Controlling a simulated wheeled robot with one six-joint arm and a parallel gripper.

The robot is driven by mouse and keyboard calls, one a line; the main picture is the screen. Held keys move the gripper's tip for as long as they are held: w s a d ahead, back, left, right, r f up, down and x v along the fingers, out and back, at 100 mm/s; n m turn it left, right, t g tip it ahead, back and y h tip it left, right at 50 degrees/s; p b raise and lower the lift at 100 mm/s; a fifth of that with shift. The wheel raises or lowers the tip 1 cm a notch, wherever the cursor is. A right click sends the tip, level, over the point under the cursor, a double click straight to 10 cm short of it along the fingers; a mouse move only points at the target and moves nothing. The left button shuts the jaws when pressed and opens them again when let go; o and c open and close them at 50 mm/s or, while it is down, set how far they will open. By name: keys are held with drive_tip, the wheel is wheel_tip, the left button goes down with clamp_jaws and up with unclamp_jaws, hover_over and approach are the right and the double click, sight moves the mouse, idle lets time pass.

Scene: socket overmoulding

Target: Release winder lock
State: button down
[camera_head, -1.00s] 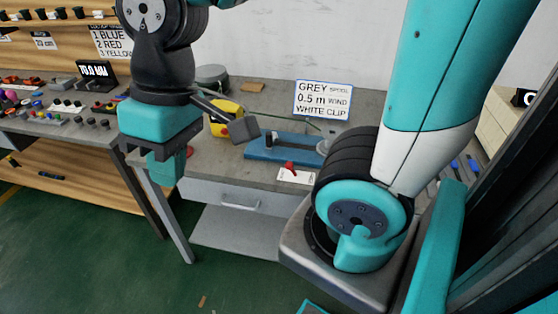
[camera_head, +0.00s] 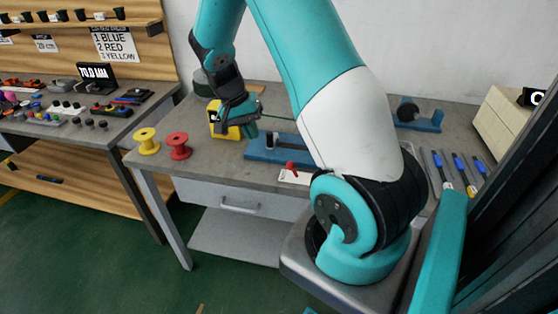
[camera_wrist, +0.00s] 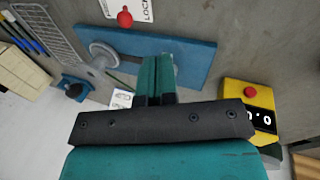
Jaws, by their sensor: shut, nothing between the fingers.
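The winder's blue base (camera_head: 262,152) lies on the grey bench; in the wrist view it is the blue plate (camera_wrist: 200,60) with a grey disc (camera_wrist: 105,52) at its left. The red lock lever (camera_head: 291,168) stands on a white card in front of the base. In the wrist view its red knob (camera_wrist: 125,18) shows beside the word LOCK, at the top edge. My gripper (camera_wrist: 156,62) points down over the winder's base, apart from the red knob. Its fingers are together and empty. My arm hides the right part of the winder in the head view.
A yellow box (camera_head: 217,122) with a red button and display stands by my gripper. Yellow (camera_head: 147,142) and red (camera_head: 179,146) spools stand at the bench's left. A blue holder (camera_head: 428,122) and blue-handled tools (camera_head: 460,165) lie at the right. The bench front is mostly clear.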

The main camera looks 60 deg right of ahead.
sight(293, 170)
drive_tip(key=p+x, duration=0.1)
drive_tip(key=x, duration=0.8)
drive_tip(key=shift+f, duration=0.2)
drive_tip(key=s, duration=0.1)
drive_tip(key=s+d+p, duration=0.1)
drive_tip(key=s, duration=0.1)
drive_tip(key=shift+d+f, duration=0.3)
drive_tip(key=shift+f, duration=0.05)
drive_tip(key=shift+s+d+f+p, duration=0.15)
drive_tip(key=shift+s+d+p, duration=0.1)
drive_tip(key=shift+s+p, duration=0.05)
drive_tip(key=shift+t, duration=0.3)
